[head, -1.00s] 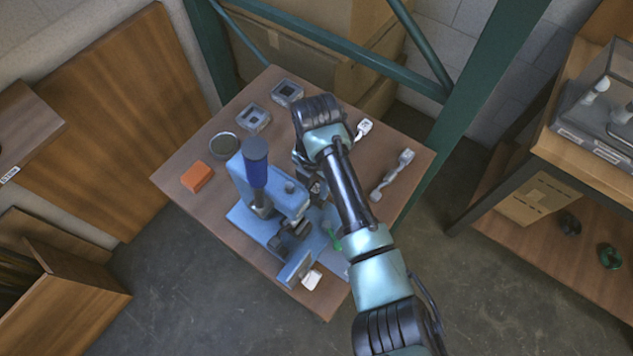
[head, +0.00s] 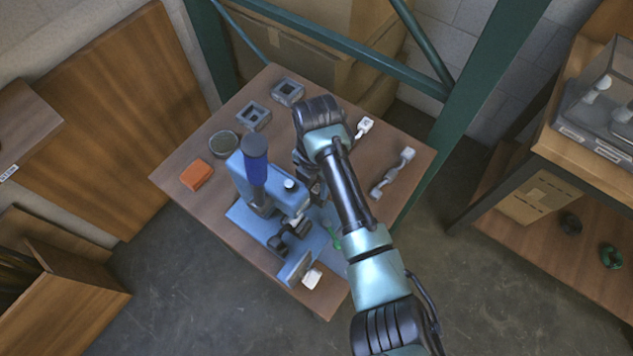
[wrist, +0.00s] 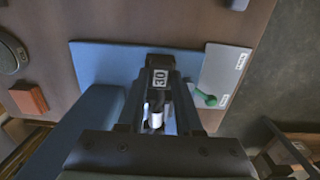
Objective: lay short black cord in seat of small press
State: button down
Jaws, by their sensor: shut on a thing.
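The small press (head: 262,195) is light blue with a dark blue handle and stands on its flat blue base near the front of the table. The base also shows in the wrist view (wrist: 95,65). My gripper (head: 316,190) is low beside the press head, over the base. In the wrist view my gripper (wrist: 158,110) is shut on a small piece, taken to be the short black cord, with a pale part (wrist: 156,119) between the fingers. Its black length cannot be made out. A dark block marked 30 (wrist: 160,78) shows just beyond. The press seat is largely hidden.
An orange block (head: 196,175), a round dark dish (head: 224,144) and two grey square holders (head: 253,116) (head: 287,92) lie left and behind. White-ended parts (head: 364,127) (head: 392,173) lie on the right.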

jog(key=shift+f, duration=0.3)
dwell(0.5)
jog(key=c, duration=0.5)
grip_release()
notch_tip(320, 180, up, 13)
dwell(0.4)
